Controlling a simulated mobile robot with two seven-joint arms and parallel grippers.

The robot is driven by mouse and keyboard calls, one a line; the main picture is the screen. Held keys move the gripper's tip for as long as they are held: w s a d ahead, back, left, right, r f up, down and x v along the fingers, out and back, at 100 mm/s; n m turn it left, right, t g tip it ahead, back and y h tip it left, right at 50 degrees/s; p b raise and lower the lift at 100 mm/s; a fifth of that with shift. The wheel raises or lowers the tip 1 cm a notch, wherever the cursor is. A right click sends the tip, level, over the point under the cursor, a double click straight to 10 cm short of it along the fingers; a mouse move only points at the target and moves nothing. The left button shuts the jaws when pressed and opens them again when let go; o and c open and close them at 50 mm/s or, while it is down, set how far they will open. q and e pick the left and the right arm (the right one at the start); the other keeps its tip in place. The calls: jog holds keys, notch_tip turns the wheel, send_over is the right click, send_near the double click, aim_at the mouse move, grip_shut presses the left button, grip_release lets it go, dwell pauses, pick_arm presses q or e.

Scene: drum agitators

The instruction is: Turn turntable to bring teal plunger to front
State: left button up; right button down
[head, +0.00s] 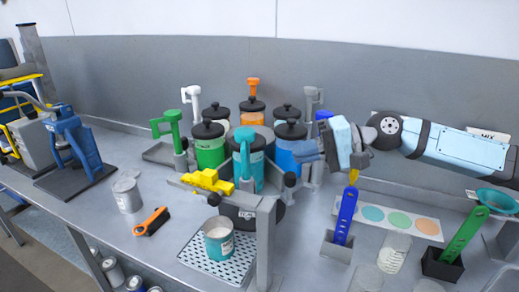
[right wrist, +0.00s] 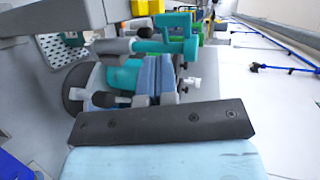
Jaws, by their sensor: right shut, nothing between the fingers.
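The turntable (head: 240,212) carries several lidded canisters with plunger handles: green, teal, blue, orange and white. The teal plunger (head: 243,140) stands upright over the teal canister (head: 250,172) at the front, facing the near bench edge. It also shows in the right wrist view (right wrist: 178,45). The blue canister (head: 287,158) is to its right, partly hidden. My right gripper (head: 303,151) is shut and empty beside the blue canister; in the right wrist view its fingers (right wrist: 158,75) are together near the teal parts. I cannot tell whether it touches anything. My left gripper is not in view.
A teal-labelled cup (head: 218,240) stands on a perforated tray (head: 200,262) in front.

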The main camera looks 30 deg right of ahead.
jog(key=r+p+x, duration=0.1)
jog(key=p+x, duration=0.2)
jog(key=x, duration=0.6)
jog(key=shift+w+a+p, duration=0.15)
jog(key=shift+p, duration=0.15)
